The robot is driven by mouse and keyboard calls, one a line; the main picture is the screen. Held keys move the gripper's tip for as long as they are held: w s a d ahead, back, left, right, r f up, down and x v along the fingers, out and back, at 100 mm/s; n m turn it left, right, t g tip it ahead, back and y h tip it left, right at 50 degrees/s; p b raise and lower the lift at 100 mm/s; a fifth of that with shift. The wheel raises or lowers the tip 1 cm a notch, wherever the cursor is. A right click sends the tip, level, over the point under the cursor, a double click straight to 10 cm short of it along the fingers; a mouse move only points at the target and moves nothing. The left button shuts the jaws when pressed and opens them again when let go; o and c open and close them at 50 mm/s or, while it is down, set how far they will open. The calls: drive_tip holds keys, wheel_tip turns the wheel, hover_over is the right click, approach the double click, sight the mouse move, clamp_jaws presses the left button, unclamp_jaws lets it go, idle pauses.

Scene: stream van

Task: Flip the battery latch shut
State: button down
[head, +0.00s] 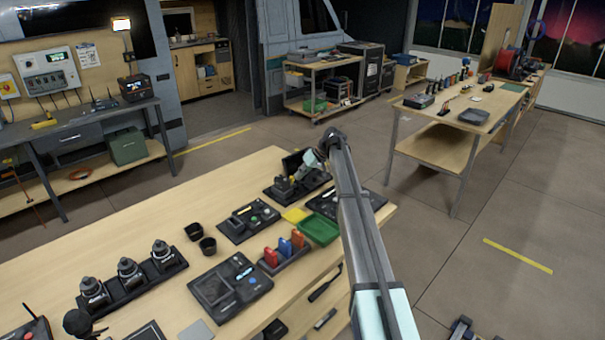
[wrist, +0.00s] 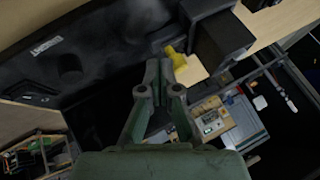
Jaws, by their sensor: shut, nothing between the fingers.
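A black fixture (head: 284,192) stands at the far end of the near wooden bench, and my gripper (head: 311,164) is over it. In the wrist view, my gripper (wrist: 160,75) has its fingertips together with nothing between them. A small yellow tab (wrist: 176,57), which looks like the latch lever, sticks out just beyond and to the right of the fingertips. It appears close to a black block (wrist: 224,40) on the dark base (wrist: 90,45). I cannot tell whether the fingertips touch the tab. The latch is not clear in the head view.
A green tray (head: 319,230), a yellow pad (head: 294,215) and a holder with red, blue and orange pieces (head: 285,252) are near the fixture. The bench edge is close on the right.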

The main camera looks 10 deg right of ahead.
drive_tip(key=shift+s+a+f+b, duration=0.1)
drive_tip(key=shift+s+a+b, duration=0.45)
drive_tip(key=shift+a+b, duration=0.2)
drive_tip(key=shift+w+d, duration=0.1)
drive_tip(key=d, duration=0.3)
drive_tip(key=w+d, duration=0.1)
drive_tip(key=shift+d+r+b, duration=0.25)
drive_tip(key=shift+r+b, duration=0.1)
drive_tip(key=b+v, duration=0.2)
drive_tip(key=v, duration=0.7)
drive_tip(key=shift+a+r, duration=0.15)
drive_tip(key=shift+r, duration=0.05)
drive_tip(key=shift+s, duration=0.1)
